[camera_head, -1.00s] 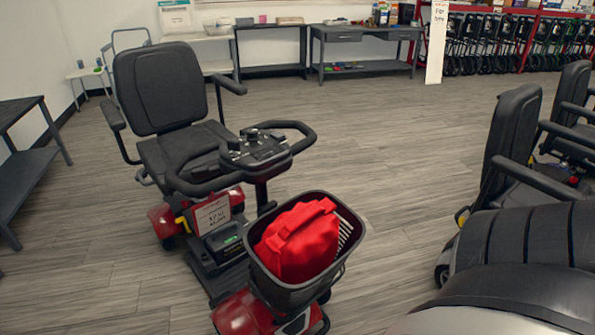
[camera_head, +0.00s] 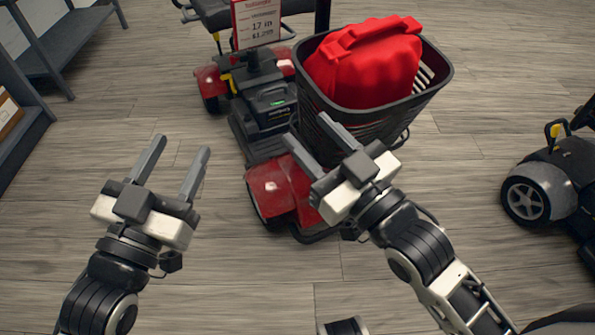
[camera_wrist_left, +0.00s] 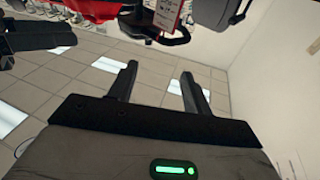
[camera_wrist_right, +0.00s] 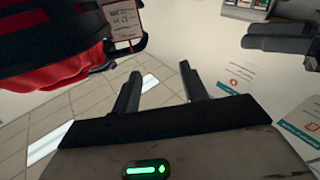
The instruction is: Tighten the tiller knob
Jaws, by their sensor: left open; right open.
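The red scooter (camera_head: 285,190) stands in front of me in the head view. I cannot make out the tiller knob in any view. My left gripper (camera_head: 182,147) is open and empty, left of the scooter's front. My right gripper (camera_head: 307,130) is open and empty, over the scooter's front, just below the basket in the picture. Both pairs of empty fingers also show in the left wrist view (camera_wrist_left: 158,70) and the right wrist view (camera_wrist_right: 160,67).
The black front basket (camera_head: 375,125) holds a red bag (camera_head: 368,62). A price sign (camera_head: 256,22) is on the scooter. A dark shelf unit (camera_head: 20,110) stands at left. Another scooter's wheel (camera_head: 526,201) shows at right. The floor between is clear.

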